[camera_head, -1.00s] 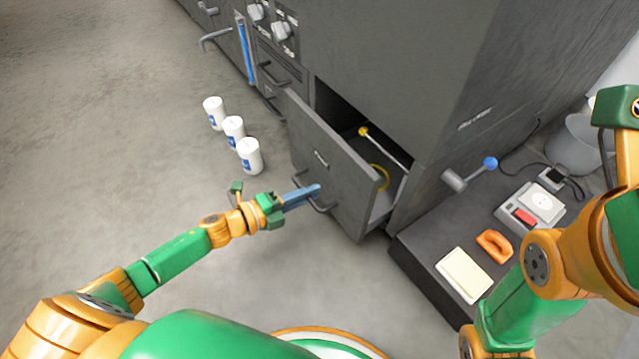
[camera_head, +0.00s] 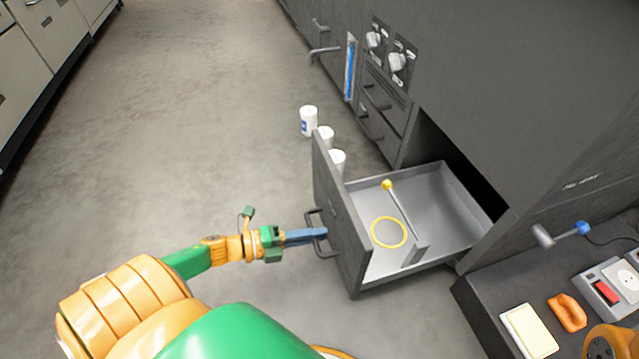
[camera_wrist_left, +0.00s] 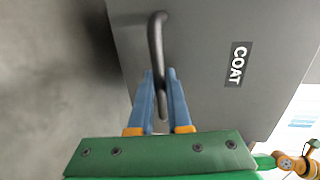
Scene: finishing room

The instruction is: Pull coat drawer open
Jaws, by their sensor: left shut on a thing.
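The coat drawer (camera_head: 342,215) is a dark grey drawer that stands well out from its cabinet in the head view. Its light grey inside holds a yellow ring (camera_head: 388,232) and a rod with a yellow knob (camera_head: 387,185). In the left wrist view its front bears the label COAT (camera_wrist_left: 236,64). My left gripper (camera_head: 318,236) is shut on the drawer's dark bar handle (camera_head: 316,222). The handle also shows between the blue fingers in the left wrist view (camera_wrist_left: 156,50). My right gripper is in neither current view.
White cups (camera_head: 308,121) stand on the floor behind the drawer front, partly hidden by it. A low dark bench at the right holds a cream block (camera_head: 528,331), an orange object (camera_head: 567,312) and a device with a red part (camera_head: 606,291). Floor at the left is clear.

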